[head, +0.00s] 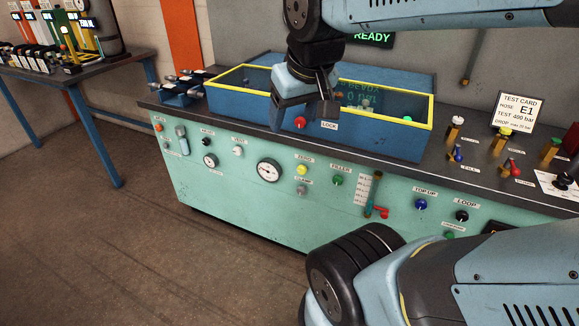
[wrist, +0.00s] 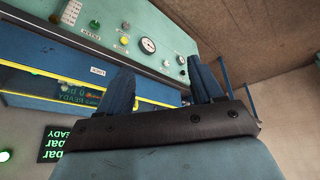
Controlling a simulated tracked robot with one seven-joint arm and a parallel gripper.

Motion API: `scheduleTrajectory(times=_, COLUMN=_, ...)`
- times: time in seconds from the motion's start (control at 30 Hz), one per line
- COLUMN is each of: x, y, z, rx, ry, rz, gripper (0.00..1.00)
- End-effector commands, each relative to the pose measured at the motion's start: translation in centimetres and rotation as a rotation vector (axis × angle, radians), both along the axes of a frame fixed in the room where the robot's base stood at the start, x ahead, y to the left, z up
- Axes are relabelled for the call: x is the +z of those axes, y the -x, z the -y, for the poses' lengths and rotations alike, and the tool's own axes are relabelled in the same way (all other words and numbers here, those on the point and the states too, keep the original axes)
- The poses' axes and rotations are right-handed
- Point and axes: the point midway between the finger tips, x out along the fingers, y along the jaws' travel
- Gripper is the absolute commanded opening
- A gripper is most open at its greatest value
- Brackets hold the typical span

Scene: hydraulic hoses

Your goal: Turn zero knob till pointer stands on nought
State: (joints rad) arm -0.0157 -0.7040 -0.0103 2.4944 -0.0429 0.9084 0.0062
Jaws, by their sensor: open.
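The likely zero knob is a yellow knob (head: 302,169) under a small label on the green front panel. It also shows in the wrist view (wrist: 124,40). A round white dial gauge (head: 269,170) sits just left of it, and right of it in the wrist view (wrist: 148,45). The pointer's reading is too small to tell. My gripper (head: 302,112) is open and empty, above and apart from the yellow knob, in front of the blue box. In the wrist view its two blue fingers (wrist: 162,67) stand wide apart with nothing between them.
A blue box with a yellow rim (head: 418,130) and a red LOCK knob (head: 300,121) stands on the bench close behind my gripper. A grey knob (head: 302,191) and a green knob (head: 338,180) are near the yellow one. The floor (head: 130,240) in front is clear.

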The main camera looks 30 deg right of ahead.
Motion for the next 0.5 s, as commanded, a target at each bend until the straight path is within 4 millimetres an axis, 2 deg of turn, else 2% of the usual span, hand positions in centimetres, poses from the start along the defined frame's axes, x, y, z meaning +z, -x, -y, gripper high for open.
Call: scheduleTrajectory(times=0.5, x=-8.3, y=-6.0, z=4.7, rx=0.132, ry=0.315, rz=-0.403, gripper=0.69)
